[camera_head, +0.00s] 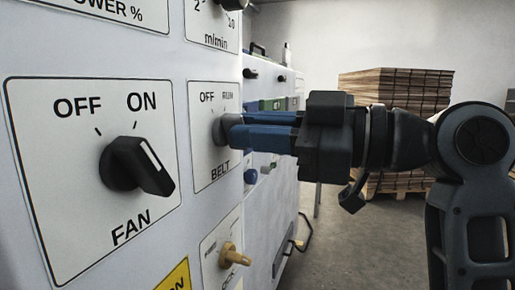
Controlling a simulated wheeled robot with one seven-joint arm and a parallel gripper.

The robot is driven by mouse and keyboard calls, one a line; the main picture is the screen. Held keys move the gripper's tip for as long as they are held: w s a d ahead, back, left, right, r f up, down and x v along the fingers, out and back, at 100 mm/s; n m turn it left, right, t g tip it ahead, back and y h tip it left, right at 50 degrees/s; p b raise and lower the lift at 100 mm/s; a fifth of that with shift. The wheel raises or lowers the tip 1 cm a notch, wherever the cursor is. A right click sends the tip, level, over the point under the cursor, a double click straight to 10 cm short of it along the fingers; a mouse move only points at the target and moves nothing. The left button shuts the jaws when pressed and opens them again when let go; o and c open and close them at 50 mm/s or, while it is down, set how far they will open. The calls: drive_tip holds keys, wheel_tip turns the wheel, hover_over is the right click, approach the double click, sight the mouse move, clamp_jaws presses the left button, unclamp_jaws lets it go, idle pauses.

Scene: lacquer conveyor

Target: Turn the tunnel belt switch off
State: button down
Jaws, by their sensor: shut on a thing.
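The belt switch (219,130) sits on a white plate marked OFF at left, a second word hard to read at right, and BELT below. My gripper (236,131) comes in from the right with its blue fingers shut on the knob. The fingers hide most of the knob, so I cannot tell which mark it points to. The black fan switch (140,167) is on the larger plate to the left, its white line slanting up to the left from its front end.
A yellow-tan knob (234,256) sticks out below the belt plate. A black dial (229,5) is above it. More controls line the cabinet beyond. Stacked boards (402,92) stand on a pallet at the back right. Grey floor (345,235) is open beside the cabinet.

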idle(0.4)
drive_tip(key=c, duration=1.1)
unclamp_jaws()
drive_tip(key=shift+c, duration=0.2)
drive_tip(key=v, duration=0.7)
drive_tip(key=shift+s+d, duration=0.15)
drive_tip(key=shift+d, duration=0.2)
